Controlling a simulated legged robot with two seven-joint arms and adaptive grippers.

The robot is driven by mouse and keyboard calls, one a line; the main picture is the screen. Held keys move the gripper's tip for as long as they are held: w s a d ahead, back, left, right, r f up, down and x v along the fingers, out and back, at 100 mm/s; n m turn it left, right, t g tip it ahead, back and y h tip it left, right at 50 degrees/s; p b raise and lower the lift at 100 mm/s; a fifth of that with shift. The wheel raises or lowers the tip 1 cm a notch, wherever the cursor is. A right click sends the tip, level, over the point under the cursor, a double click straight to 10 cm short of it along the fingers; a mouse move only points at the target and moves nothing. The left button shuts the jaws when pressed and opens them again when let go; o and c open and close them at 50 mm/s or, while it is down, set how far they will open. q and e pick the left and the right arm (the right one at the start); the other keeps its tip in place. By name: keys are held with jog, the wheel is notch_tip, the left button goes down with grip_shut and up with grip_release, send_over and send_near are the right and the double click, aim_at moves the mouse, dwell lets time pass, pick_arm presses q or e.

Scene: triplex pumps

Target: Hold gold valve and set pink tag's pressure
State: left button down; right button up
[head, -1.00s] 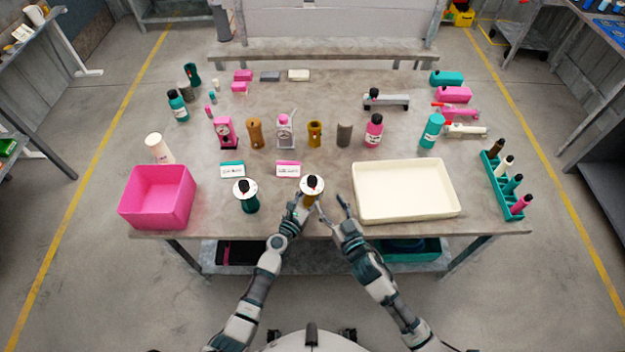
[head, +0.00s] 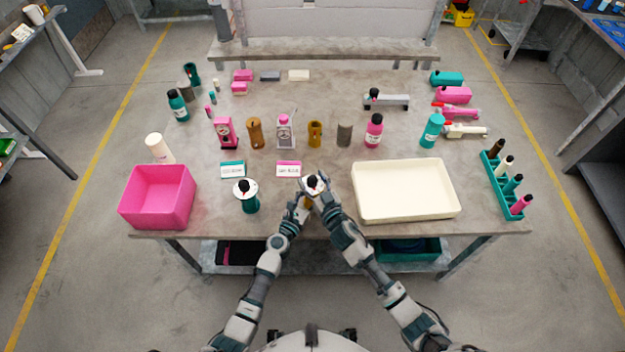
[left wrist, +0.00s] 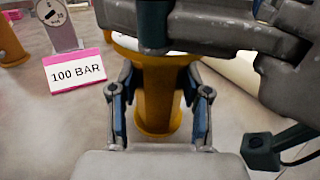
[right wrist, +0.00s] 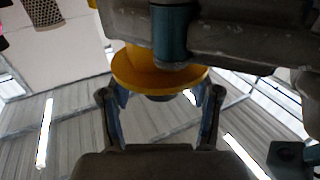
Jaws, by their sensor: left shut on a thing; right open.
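The gold valve (head: 307,201) stands upright near the table's front edge, with a white dial and black knob on top. My left gripper (head: 301,207) is shut on its body; in the left wrist view, the fingers flank the gold valve's column (left wrist: 158,95). My right gripper (head: 320,191) is open at the valve's top, partly covering the dial. The pink tag (head: 288,169) stands just behind the valve and reads 100 BAR in the left wrist view (left wrist: 77,72).
A teal valve (head: 246,200) stands to the left, with a teal tag (head: 232,170) behind it. A pink bin (head: 155,202) is at far left. A cream tray (head: 405,215) lies close to my right arm. Pumps and bottles stand farther back.

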pick_arm(q)
jog(key=shift+f, duration=0.15)
pick_arm(e)
jog(key=c, duration=1.2)
jog(key=shift+n+y, duration=0.4)
jog(key=shift+y, duration=0.1)
jog(key=n+g+y, duration=0.2)
jog(key=shift+w+r+y, duration=0.1)
jog(key=shift+y, duration=0.2)
jog(key=n+g+y, duration=0.3)
jog(key=g, duration=0.1)
jog(key=shift+d+n+y, duration=0.1)
jog(key=shift+n+y, duration=0.2)
pick_arm(q)
jog(key=shift+s+d, duration=0.1)
pick_arm(e)
jog(key=n+g+y, duration=0.1)
jog(key=n+g, duration=0.2)
jog(key=g, duration=0.1)
jog(key=n+g+y, duration=0.2)
jog(key=g, duration=0.3)
jog(key=shift+w+n, duration=0.1)
jog(key=shift+n, duration=0.3)
jog(key=shift+g, duration=0.3)
jog(key=shift+f, duration=0.2)
